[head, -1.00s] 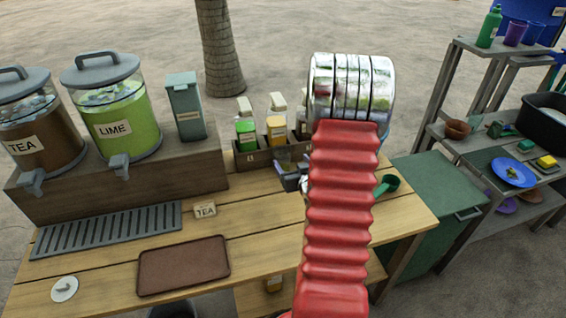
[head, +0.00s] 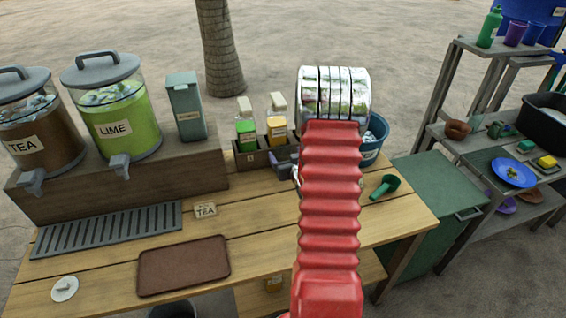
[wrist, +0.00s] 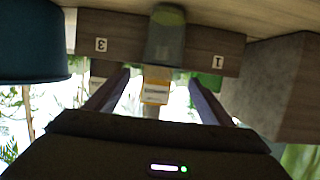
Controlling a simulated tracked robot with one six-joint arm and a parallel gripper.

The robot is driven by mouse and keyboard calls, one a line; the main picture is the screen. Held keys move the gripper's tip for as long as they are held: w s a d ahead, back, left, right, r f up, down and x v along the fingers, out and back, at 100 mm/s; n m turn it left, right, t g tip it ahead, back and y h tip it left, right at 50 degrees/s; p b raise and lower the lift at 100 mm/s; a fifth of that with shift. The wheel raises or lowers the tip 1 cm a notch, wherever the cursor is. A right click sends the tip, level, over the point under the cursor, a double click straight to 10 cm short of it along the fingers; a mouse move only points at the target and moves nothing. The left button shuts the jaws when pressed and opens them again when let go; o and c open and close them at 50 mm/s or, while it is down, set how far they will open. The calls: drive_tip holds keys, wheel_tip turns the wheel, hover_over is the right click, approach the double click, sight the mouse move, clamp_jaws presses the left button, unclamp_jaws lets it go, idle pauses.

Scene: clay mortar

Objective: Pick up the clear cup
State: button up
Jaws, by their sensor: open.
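The clear cup (wrist: 165,38) is a greyish see-through cup in the upper middle of the wrist view, which shows the scene upside down. It stands on the wooden table in front of the crate marked 3 and 1. My gripper (wrist: 160,77) is open, its two fingers spread either side of the picture's middle. The cup lines up with the gap between them, and nothing is held. In the head view, my red-sleeved arm hides most of the gripper, and I cannot make out the cup there.
A wooden crate (head: 252,159) with green- and yellow-labelled bottles stands behind the cup. A blue bucket (head: 374,143) is beside it, also close in the wrist view (wrist: 30,45). A green scoop (head: 384,187) lies at right. A brown tray (head: 183,266) lies front left.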

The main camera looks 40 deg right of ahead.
sight(280, 147)
drive_tip(key=shift+x, duration=1.5)
drive_tip(key=c, duration=1.4)
drive_tip(key=shift+c, duration=0.2)
